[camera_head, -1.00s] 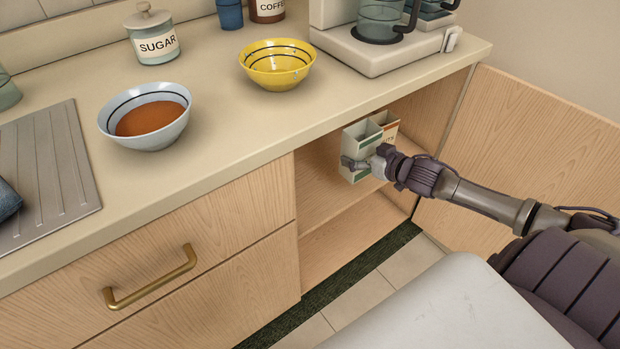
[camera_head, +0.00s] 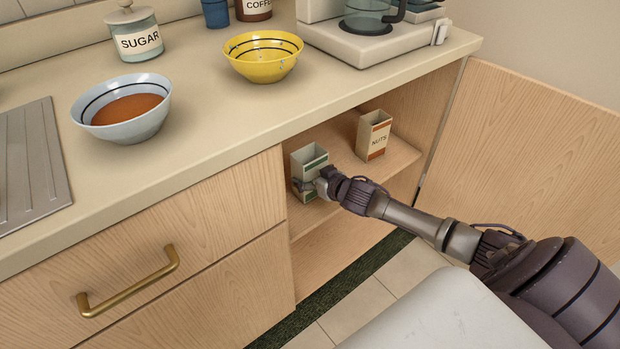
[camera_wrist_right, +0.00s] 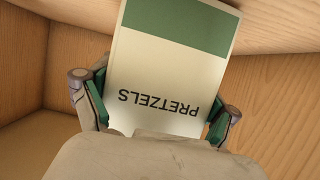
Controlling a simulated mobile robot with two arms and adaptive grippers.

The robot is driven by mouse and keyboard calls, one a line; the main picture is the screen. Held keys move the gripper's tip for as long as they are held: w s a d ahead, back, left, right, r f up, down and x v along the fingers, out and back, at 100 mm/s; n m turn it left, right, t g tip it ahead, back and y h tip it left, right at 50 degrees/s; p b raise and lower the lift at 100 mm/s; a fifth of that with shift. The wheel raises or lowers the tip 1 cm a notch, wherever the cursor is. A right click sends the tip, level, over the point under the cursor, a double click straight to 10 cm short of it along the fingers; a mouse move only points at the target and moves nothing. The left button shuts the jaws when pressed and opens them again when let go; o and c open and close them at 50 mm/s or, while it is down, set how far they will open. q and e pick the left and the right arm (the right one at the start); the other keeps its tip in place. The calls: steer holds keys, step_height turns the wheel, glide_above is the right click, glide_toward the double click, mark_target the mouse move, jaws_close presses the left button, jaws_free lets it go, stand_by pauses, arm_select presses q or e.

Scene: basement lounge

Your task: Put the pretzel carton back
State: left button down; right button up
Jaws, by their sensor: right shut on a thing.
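The pretzel carton (camera_head: 309,160) is a cream box with green bands and an open top. It is upright at the left side of the open cabinet, at shelf level. My right gripper (camera_head: 308,186) is shut on it from the front, with fingers on both sides. In the right wrist view the carton (camera_wrist_right: 168,75) fills the middle, its PRETZELS label upside down, between the fingertips of the gripper (camera_wrist_right: 160,118). Whether the carton's base touches the shelf cannot be told. My left gripper is not in view.
A nuts carton (camera_head: 374,136) stands farther right on the cabinet shelf (camera_head: 345,150), with free shelf between the cartons. The cabinet door (camera_head: 530,140) is open at the right. The counter above holds a yellow bowl (camera_head: 262,69), a blue bowl (camera_head: 140,125) and a coffee maker (camera_head: 365,45).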

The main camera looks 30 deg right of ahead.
steer(key=shift+f, duration=0.1)
steer(key=shift+f, duration=0.2)
steer(key=o, duration=1)
